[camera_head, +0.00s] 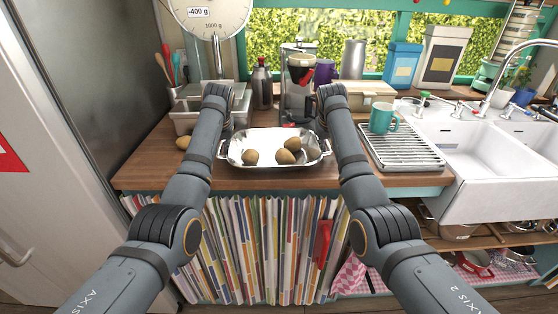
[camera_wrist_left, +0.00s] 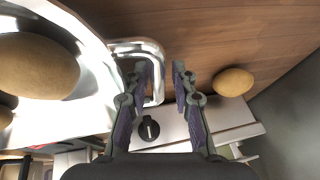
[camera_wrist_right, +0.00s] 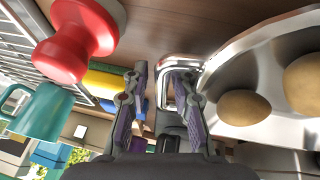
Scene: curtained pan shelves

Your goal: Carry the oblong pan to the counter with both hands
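The oblong silver pan (camera_head: 240,137) appears to sit on the wooden counter, with three potatoes (camera_head: 285,157) in it. Its left loop handle (camera_wrist_left: 132,45) and right loop handle (camera_wrist_right: 180,58) show in the wrist views. My left gripper (camera_wrist_left: 164,66) is open, with the outer bar of the left handle between its fingers. My right gripper (camera_wrist_right: 162,71) is open, with the outer bar of the right handle between its fingers. Neither gripper looks closed on the metal. In the head view my forearms hide both grippers.
A loose potato (camera_head: 183,142) lies on the counter (camera_head: 150,176) left of the pan. A dish rack (camera_head: 402,150) with a teal mug (camera_head: 382,118) stands to the right, beside the white sink (camera_head: 470,160). A coffee maker (camera_head: 297,85) stands behind. The counter's front strip is clear.

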